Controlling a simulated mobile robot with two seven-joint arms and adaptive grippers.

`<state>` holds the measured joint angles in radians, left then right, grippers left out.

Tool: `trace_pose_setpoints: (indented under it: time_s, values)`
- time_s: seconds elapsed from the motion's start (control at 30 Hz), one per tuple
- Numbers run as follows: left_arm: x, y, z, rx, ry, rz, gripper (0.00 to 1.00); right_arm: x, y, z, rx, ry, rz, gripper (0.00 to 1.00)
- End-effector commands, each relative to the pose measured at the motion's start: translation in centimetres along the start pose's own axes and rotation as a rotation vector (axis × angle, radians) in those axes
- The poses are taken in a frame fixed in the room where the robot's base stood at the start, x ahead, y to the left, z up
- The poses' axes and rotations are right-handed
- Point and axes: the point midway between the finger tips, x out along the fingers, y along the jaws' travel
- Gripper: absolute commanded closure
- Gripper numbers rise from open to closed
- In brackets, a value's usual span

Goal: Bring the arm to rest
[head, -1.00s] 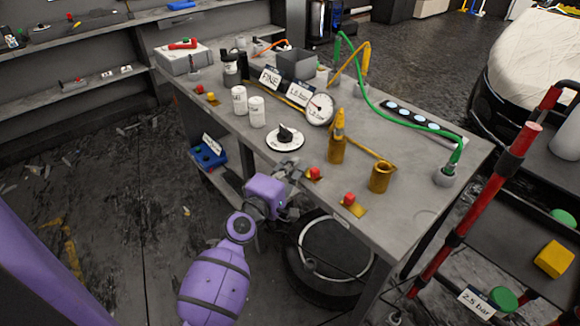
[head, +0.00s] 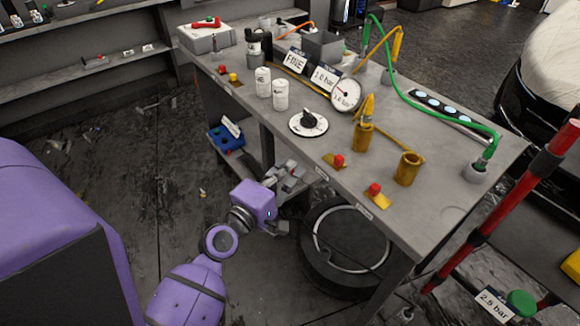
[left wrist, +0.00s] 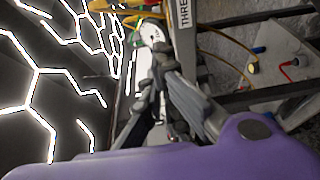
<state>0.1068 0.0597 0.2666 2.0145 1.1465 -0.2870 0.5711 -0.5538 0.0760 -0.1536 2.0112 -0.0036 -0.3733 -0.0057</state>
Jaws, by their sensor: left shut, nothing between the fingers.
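My left arm, purple with dark joints, comes in from the lower left of the head view. Its left gripper (head: 290,176) is beside the front edge of the grey workbench (head: 440,150), left of the dial's position. The gripper is shut and empty. In the left wrist view the dark fingers (left wrist: 160,62) are together, with the purple wrist housing below them. My right gripper is not in view.
The bench carries a black-knobbed dial (head: 308,122), a round gauge (head: 346,94), white cans (head: 280,95), brass cylinders (head: 408,168) and a green hose (head: 430,112). A black ring-shaped thing (head: 345,245) is beneath. Floor at left is mostly open.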

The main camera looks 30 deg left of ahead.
Motion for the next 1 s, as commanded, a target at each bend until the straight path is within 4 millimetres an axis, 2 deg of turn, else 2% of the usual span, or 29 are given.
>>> trace_pose_setpoints:
  time_s: [0.4, 0.53, 0.63, 0.67, 0.77, 0.87, 0.9, 1.0]
  values:
    - [0.0, 0.0, 0.0, 0.023, 0.000, -0.001, 1.00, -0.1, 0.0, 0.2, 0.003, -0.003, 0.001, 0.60]
    - [0.1, -1.3, 0.6, 0.235, -0.010, -0.043, 1.00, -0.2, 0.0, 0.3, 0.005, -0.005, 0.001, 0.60]
    - [-1.1, -4.2, 2.2, 0.504, -0.055, -0.132, 1.00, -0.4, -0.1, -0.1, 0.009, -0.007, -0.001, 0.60]
    - [-1.9, -5.3, 2.8, 0.595, -0.076, -0.168, 1.00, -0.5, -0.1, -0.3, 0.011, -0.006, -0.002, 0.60]
    - [-6.3, -9.8, 4.6, 0.905, -0.175, -0.300, 1.00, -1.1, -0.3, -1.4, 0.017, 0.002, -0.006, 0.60]
    - [-12.0, -13.7, 6.2, 1.174, -0.298, -0.417, 1.00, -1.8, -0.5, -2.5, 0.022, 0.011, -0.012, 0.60]
    - [-14.5, -15.0, 6.8, 1.264, -0.352, -0.457, 1.00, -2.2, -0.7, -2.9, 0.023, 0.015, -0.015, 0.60]
    - [-20.7, -17.4, 8.3, 1.430, -0.477, -0.536, 1.00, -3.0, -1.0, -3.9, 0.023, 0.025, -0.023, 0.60]
